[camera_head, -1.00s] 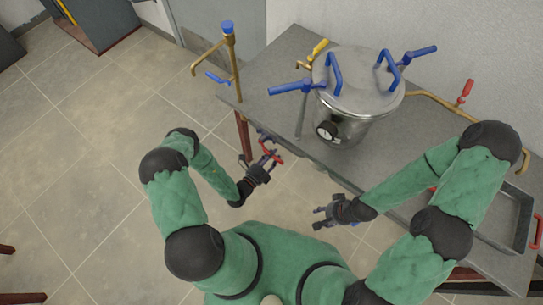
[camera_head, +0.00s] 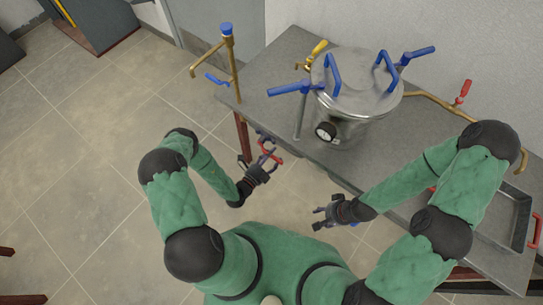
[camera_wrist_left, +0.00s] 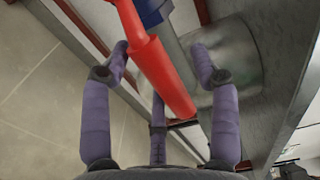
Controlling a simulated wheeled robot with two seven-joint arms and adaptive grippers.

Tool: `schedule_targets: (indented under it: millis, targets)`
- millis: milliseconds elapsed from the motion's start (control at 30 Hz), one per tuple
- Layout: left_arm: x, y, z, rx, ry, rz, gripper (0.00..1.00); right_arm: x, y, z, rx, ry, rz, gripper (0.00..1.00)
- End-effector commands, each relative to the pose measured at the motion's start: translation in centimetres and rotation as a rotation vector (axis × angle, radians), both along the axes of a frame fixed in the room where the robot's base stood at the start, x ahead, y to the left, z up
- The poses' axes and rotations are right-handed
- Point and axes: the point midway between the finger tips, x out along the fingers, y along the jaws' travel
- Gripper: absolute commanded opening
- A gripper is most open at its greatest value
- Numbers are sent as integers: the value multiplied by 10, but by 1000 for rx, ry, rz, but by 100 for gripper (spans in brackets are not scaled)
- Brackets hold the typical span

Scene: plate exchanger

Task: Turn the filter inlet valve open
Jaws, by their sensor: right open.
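A red valve handle (camera_head: 276,156) shows below the table's front edge at my left gripper (camera_head: 258,158). In the left wrist view the same red handle (camera_wrist_left: 158,75) lies between the spread purple fingers of that gripper (camera_wrist_left: 160,60), with a blue part (camera_wrist_left: 152,10) behind it. The fingers are apart and do not look closed on the handle. I cannot tell from its look whether this is the filter inlet valve. My right gripper (camera_head: 322,215) is open and empty in front of the table.
A lidded metal vessel (camera_head: 355,88) with blue handles and a gauge (camera_head: 326,131) stands on the grey table (camera_head: 265,110). A brass pipe with a blue tap (camera_head: 216,79) rises at the table's left. A yellow handle (camera_head: 319,47), a red handle (camera_head: 464,90) and a tray (camera_head: 500,205) are also there.

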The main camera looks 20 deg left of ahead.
Motion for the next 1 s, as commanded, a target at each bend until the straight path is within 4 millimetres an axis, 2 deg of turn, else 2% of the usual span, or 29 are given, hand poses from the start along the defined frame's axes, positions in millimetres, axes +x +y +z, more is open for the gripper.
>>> schedule_targets:
  millis: [267, 800, 1000]
  targets:
    - [-7, 3, -1, 0, 3, 2, 61, 0, 0, 0, 0, 0, 0, 47]
    - [-86, 33, -1, 0, 3, 5, 61, 0, 0, 0, 0, 0, 0, 47]
    - [-105, 39, -1, 0, 2, 3, 61, 0, 0, 0, 0, 0, 0, 47]
